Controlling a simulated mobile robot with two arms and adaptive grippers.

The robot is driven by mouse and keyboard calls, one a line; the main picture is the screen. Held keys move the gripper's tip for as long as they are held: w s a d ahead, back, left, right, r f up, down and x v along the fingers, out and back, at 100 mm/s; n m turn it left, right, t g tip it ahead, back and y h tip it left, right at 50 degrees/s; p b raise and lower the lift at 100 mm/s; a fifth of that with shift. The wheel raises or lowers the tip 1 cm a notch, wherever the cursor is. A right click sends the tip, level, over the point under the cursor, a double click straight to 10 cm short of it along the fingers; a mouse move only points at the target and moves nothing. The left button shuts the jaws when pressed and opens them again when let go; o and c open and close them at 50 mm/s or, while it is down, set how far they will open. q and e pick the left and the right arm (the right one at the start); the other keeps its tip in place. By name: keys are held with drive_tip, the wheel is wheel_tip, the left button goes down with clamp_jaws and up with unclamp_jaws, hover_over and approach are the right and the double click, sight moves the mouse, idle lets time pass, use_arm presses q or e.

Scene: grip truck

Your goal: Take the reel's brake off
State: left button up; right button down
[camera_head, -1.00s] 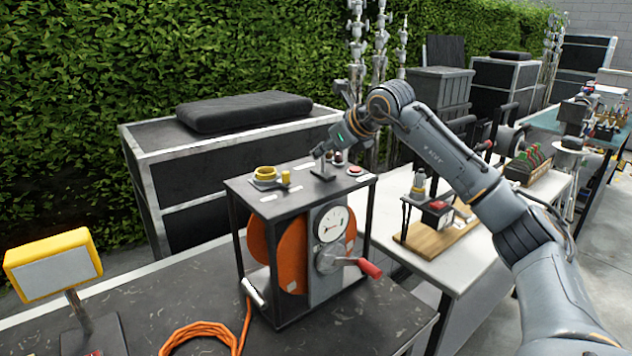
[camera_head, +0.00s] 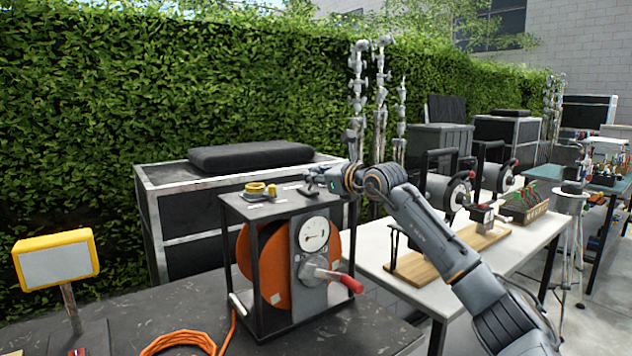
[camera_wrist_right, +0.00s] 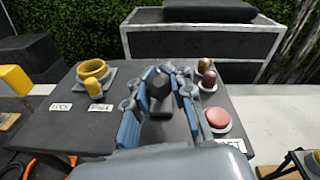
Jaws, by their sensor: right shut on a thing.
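The reel is an orange drum (camera_head: 270,272) in a black frame on the dark table, with a white gauge (camera_head: 314,234) and a red-handled crank (camera_head: 345,281) on its front. My right gripper (camera_head: 312,187) is low over the reel's top plate (camera_head: 240,207). My left gripper is out of view.
An orange cable (camera_head: 185,340) lies on the table. A yellow-framed sign (camera_head: 56,260) stands at left. A black case (camera_head: 240,200) is behind; a white table (camera_head: 450,240) is at right.

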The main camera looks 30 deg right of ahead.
drive_tip(key=shift+f, duration=0.1)
drive_tip(key=c, duration=1.5)
unclamp_jaws()
drive_tip(key=shift+s, duration=0.1)
drive_tip(key=o, duration=0.3)
drive_tip(key=shift+s+d, duration=0.1)
drive_tip(key=shift+s, duration=0.1)
drive_tip(key=shift+o, duration=0.2)
drive_tip(key=shift+s+r, duration=0.15)
drive_tip(key=shift+r, duration=0.05)
drive_tip(key=shift+f, duration=0.1)
drive_tip(key=shift+s, duration=0.1)
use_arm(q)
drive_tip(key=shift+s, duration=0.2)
use_arm(e)
drive_tip(key=s+d+r, duration=0.1)
drive_tip(key=s, duration=1)
drive_tip(key=shift+s+d+r, duration=0.2)
drive_tip(key=shift+s, duration=0.1)
